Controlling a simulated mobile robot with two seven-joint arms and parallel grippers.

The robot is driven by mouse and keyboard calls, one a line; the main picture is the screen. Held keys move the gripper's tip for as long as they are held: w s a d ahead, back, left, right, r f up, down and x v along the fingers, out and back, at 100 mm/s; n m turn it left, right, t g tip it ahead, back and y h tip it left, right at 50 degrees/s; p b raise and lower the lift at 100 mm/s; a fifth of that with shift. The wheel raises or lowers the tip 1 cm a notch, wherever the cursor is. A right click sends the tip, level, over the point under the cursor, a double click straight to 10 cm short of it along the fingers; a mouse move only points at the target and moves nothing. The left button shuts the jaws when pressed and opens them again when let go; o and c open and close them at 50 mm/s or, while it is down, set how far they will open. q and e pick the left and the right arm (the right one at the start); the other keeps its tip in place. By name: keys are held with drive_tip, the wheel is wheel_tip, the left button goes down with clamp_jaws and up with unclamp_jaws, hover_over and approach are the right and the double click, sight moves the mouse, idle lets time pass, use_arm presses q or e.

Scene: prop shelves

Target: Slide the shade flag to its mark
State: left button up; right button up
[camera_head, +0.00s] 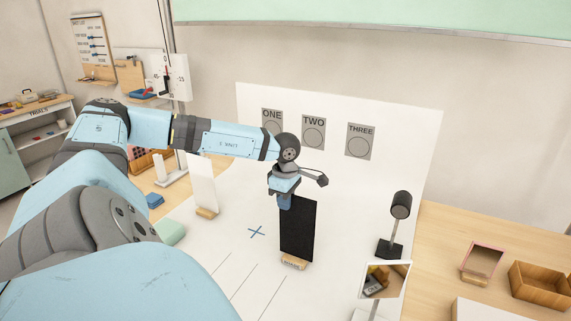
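The black upright panel (298,230), which looks like the shade flag, stands on a small wooden foot (293,262) on the white sheet (330,275). A blue cross mark (257,232) lies on the sheet to the left of the panel, apart from its foot. My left gripper (284,203) points down at the panel's upper left edge and overlaps it. Whether its fingers grip the panel or only touch it cannot be told. My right gripper is not in view.
A white panel (202,181) on a wooden foot stands left of the cross. A black lamp (400,206) and a tilted mirror (386,280) stand to the right. Signs ONE (271,122), TWO (313,132) and THREE (361,142) hang behind. Thin lines cross the sheet in front.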

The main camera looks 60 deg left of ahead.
use_arm(q)
drive_tip(key=o, duration=0.5)
wheel_tip(320, 180, up, 14)
drive_tip(key=shift+f+b, duration=0.1)
drive_tip(key=shift+b, duration=0.2)
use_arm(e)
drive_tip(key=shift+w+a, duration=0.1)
